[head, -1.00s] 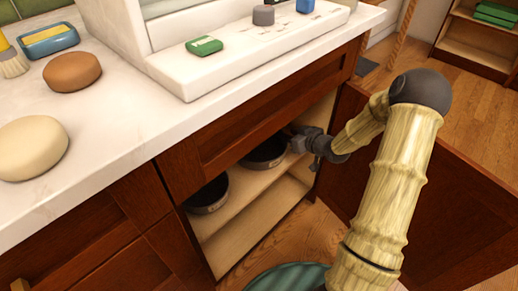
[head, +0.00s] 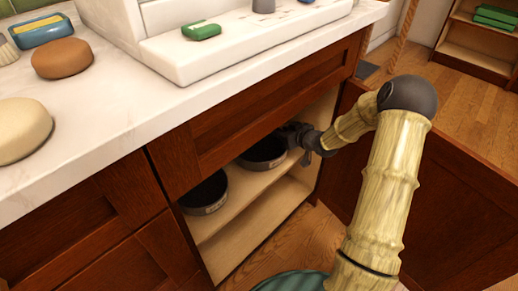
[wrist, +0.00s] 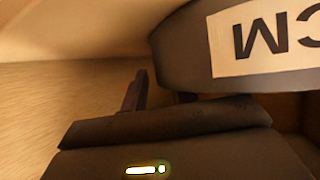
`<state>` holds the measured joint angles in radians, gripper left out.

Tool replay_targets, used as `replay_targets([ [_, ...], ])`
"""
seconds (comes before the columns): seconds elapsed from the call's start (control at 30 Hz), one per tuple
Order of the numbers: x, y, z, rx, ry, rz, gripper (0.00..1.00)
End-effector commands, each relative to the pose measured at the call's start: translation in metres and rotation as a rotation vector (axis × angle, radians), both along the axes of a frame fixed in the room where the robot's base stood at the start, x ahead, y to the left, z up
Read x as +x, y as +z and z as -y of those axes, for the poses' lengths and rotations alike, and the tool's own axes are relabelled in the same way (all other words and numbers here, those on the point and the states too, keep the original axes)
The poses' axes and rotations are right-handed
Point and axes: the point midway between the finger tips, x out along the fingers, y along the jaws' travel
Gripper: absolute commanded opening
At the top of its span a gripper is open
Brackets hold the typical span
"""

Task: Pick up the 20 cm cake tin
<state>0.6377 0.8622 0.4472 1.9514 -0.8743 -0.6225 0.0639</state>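Two dark round tins stand on the upper shelf of an open cabinet: a right one (head: 262,153) and a left one (head: 205,194). My gripper (head: 303,143) is inside the cabinet at the right rim of the right tin. In the wrist view a dark tin (wrist: 180,62) with a pale label fills the upper right. The label reads "CM" upside down; its number is out of frame. My gripper (wrist: 160,97) shows two fingers with a gap between them, close to the tin wall. The tin partly hides the right finger. I cannot tell whether they touch.
The cabinet door (head: 440,200) stands open at the right, beside my arm. The drawer front (head: 250,120) is just above the tins. The lower shelf (head: 255,235) looks empty.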

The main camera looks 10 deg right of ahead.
Motion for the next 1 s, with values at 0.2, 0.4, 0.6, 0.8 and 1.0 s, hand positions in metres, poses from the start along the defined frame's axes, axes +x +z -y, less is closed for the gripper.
replay_targets([
  [0.2,0.000,0.000,0.000,0.000,0.000,0.000,0.00],
  [0.4,0.000,0.000,0.000,0.000,0.000,0.001,0.00],
  [0.6,0.000,0.002,0.000,0.000,0.000,0.000,0.00],
  [0.8,0.000,0.020,0.000,-0.001,0.001,0.002,0.00],
  [1.0,0.000,0.058,0.000,-0.001,0.000,0.004,0.00],
])
